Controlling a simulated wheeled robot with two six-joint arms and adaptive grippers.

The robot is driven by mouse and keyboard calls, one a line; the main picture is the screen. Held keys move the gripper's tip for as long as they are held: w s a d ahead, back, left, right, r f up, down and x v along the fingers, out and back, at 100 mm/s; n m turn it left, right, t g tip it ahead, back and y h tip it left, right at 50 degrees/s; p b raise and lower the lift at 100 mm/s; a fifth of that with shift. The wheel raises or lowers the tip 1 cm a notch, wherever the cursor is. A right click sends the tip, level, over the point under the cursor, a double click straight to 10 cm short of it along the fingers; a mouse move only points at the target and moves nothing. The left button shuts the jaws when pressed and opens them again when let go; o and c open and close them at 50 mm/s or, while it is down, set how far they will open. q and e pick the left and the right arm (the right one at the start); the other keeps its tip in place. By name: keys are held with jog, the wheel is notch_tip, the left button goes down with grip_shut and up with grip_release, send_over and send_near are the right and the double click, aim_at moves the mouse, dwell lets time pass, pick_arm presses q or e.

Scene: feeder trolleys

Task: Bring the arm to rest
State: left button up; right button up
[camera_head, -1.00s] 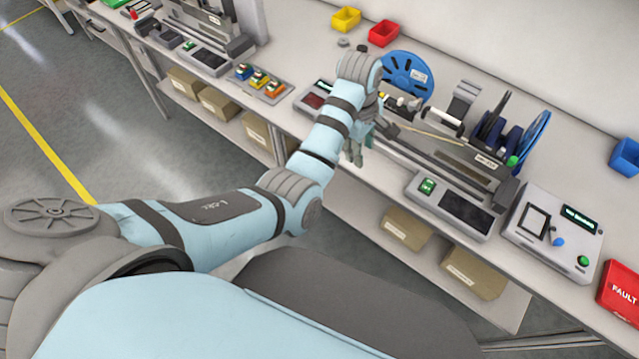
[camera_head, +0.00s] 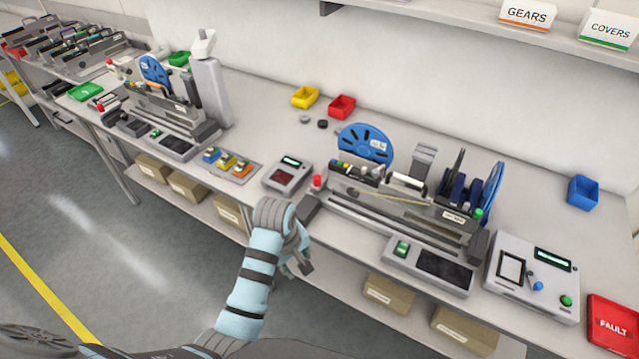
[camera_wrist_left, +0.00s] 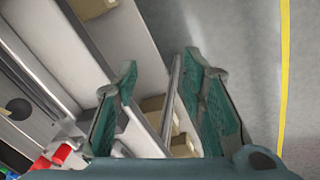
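My left arm (camera_head: 252,290) comes up from the bottom of the head view, bent, with its wrist near the bench's front edge. My left gripper (camera_head: 297,268) hangs just in front of that edge, pointing down; it is partly hidden by the wrist. In the left wrist view its two teal fingers (camera_wrist_left: 160,108) stand apart with nothing between them. Beyond them show the bench edge, the lower shelf with boxes, and the floor. My right gripper is in neither view.
The bench (camera_head: 255,88) carries a feeder machine with a blue reel (camera_head: 365,145), a control box (camera_head: 530,278), a red FAULT bin (camera_head: 612,325) and small yellow (camera_head: 305,97) and red (camera_head: 341,106) bins. Cardboard boxes (camera_head: 388,293) sit on the lower shelf. The floor (camera_head: 95,225) at left is open.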

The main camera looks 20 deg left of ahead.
pick_arm(q)
jog(key=w+f+m+t, duration=0.2)
jog(key=w+m+t, duration=0.15)
jog(key=w, duration=0.25)
jog(key=s+a+f+m+b, duration=0.1)
jog(key=s+f+m, duration=0.15)
jog(key=f, duration=0.55)
jog(key=s+a+f+m+b, duration=0.1)
jog(key=s+f+m, duration=0.15)
jog(key=f, duration=0.65)
jog(key=s+a+f+g+b, duration=0.1)
jog(key=s+f, duration=0.5)
jog(key=s, duration=0.6)
jog(key=s+a+f+m+g+y+b, duration=0.1)
jog(key=s+a+f, duration=0.3)
jog(key=s, duration=0.8)
jog(key=s+a+f+m+g+b, duration=0.1)
jog(key=s+a+f+g+b, duration=0.1)
jog(key=s+f, duration=0.6)
jog(key=s, duration=0.5)
jog(key=shift+a, duration=0.4)
jog(key=shift+s, duration=0.1)
